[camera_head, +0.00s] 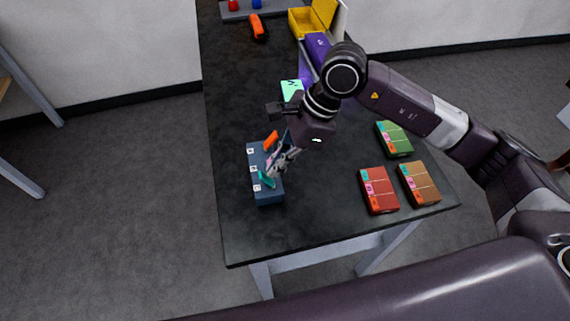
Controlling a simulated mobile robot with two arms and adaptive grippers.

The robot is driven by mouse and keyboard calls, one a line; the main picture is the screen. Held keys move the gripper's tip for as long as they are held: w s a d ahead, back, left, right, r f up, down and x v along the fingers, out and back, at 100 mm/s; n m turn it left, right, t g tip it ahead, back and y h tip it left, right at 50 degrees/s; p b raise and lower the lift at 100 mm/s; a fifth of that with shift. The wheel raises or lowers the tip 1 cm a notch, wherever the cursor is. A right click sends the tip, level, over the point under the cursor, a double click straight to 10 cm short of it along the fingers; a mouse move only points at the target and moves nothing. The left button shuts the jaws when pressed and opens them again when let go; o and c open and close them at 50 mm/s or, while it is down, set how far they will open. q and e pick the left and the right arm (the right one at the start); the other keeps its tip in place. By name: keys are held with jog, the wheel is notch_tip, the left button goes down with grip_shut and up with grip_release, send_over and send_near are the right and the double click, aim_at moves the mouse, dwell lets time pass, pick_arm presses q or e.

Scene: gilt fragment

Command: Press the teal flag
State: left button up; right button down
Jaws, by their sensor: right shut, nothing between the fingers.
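A dark blue box (270,197) with small white labels along its left side lies on the black table. A teal flag (266,180) stands out at the near end of the box, and an orange flag (271,140) at its far end. My right gripper (272,170) is shut and empty, pointing down over the box. Its fingertips are at or just above the teal flag; I cannot tell whether they touch it. The gripper hides the middle of the box. My left gripper is not in view.
Red (379,190), brown (419,184) and green (394,139) boxes lie on the right of the black table (300,225). A mint green item (291,89) lies behind my wrist. An orange object (257,27) and an open yellow box (311,19) are at the far end. The near table area is clear.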

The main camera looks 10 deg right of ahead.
jog(key=shift+d+f, duration=0.1)
jog(key=shift+f, duration=0.05)
jog(key=shift+d+r, duration=0.1)
jog(key=shift+r, duration=0.75)
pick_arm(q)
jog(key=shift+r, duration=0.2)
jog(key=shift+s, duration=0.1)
pick_arm(e)
jog(key=shift+w+d+r, duration=0.1)
jog(key=shift+d+r, duration=0.05)
jog(key=shift+r, duration=0.1)
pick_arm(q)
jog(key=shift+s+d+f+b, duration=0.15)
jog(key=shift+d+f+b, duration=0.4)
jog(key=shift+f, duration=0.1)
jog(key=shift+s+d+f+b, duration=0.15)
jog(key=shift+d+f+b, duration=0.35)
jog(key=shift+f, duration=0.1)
pick_arm(e)
jog(key=a+v, duration=0.1)
jog(key=v, duration=1.1)
jog(key=shift+d+r, duration=0.15)
jog(key=shift+r, duration=0.3)
